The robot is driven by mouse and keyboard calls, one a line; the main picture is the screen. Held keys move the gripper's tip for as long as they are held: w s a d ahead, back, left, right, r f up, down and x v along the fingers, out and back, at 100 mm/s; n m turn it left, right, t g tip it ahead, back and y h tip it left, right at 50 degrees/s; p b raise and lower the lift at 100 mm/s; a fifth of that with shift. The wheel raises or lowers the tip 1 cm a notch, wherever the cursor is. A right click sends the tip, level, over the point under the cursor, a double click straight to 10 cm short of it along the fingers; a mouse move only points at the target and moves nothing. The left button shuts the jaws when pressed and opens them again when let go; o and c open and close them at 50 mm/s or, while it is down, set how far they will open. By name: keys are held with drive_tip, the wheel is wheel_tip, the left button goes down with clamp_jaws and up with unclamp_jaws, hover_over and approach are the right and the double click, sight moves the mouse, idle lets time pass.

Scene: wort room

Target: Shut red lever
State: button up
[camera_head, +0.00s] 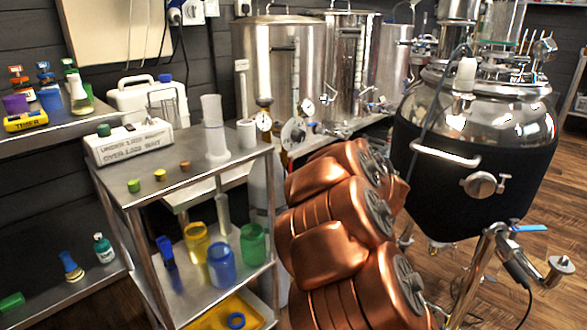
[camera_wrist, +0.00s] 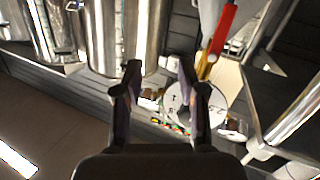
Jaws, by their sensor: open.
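The red lever (camera_wrist: 221,32) shows in the wrist view at the upper right, as a long red bar over a yellow, brass-like part (camera_wrist: 206,66). I cannot make it out in the head view. My gripper (camera_wrist: 160,72) is open, with two dark fingers spread apart and nothing between the tips. The lever lies beyond and to the right of the right fingertip, apart from it in the picture. In the head view my copper arm hides the gripper.
A white gauge face (camera_wrist: 197,108) lies behind the right finger. Steel tanks (camera_head: 272,70) stand at the back, with gauges and valves low on their fronts. A dark-jacketed kettle (camera_head: 450,170) is right of my arm. A steel cart (camera_head: 205,172) with bottles and jars is left.

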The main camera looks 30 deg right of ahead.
sight(291, 166)
drive_tip(key=s+a+f+n+t+y, duration=0.1)
drive_tip(key=s+a+f+n+y, duration=0.1)
drive_tip(key=a+f+y, duration=0.3)
drive_tip(key=shift+y, duration=0.7)
drive_tip(key=w+b, duration=0.1)
drive_tip(key=w, duration=0.1)
drive_tip(key=w+r+b, duration=0.1)
drive_tip(key=w, duration=0.1)
drive_tip(key=w+b, duration=0.1)
drive_tip(key=w, duration=0.1)
drive_tip(key=shift+w+a+r, duration=0.2)
drive_tip(key=shift+a+r, duration=0.05)
drive_tip(key=shift+r, duration=0.05)
drive_tip(key=shift+x, duration=0.75)
drive_tip(key=shift+r, duration=0.1)
clamp_jaws()
